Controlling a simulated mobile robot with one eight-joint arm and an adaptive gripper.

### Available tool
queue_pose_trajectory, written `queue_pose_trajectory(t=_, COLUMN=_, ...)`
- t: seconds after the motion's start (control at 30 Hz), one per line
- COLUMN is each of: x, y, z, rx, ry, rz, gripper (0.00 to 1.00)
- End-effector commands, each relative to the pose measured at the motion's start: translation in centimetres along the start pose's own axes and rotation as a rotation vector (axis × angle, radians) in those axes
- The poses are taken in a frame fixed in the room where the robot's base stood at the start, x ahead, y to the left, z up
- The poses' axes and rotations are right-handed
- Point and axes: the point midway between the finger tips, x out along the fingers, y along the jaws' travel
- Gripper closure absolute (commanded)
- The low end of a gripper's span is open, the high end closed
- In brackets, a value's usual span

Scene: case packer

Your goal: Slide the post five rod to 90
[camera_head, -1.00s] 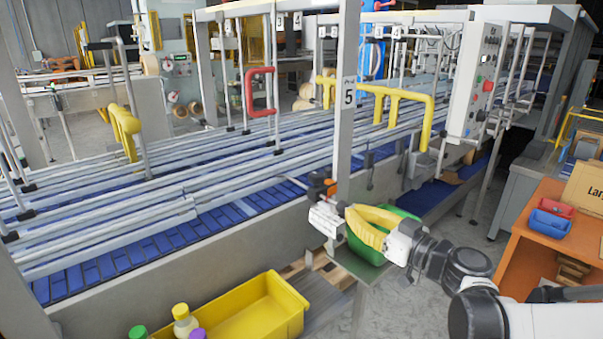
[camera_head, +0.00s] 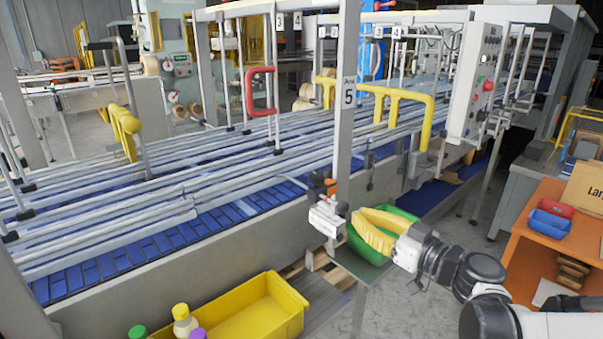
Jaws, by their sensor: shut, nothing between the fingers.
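Post five (camera_head: 347,140) is a grey upright with a "5" label, standing at the near side of the conveyor. A pale metal clamp block (camera_head: 327,218) with an orange-red handle (camera_head: 331,187) sits low on this post. The post five rod and its scale are too small to make out clearly, so I cannot read a value. My gripper (camera_head: 356,222), with yellow fingers, is just right of the clamp block, with a small gap seen between them. It is shut and empty. A green bin (camera_head: 362,250) lies behind and below the fingers.
A blue conveyor (camera_head: 150,250) with long grey guide rails runs behind the post. A yellow bin (camera_head: 262,312) with several bottles is at the front. An orange workbench (camera_head: 535,225) with small red and blue bins stands at right, near my arm.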

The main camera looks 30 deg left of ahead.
Motion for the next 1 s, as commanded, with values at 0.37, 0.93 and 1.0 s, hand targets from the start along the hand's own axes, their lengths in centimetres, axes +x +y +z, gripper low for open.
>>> queue_pose_trajectory(t=0.37, x=-0.8, y=0.0, z=0.0, rx=0.0, ry=0.0, rz=0.0, gripper=1.0)
queue_pose_trajectory(t=0.93, x=-1.9, y=0.0, z=0.0, rx=0.0, ry=0.0, rz=0.0, gripper=1.0)
queue_pose_trajectory(t=1.0, x=-2.1, y=0.0, z=0.0, rx=0.0, ry=0.0, rz=0.0, gripper=1.0)
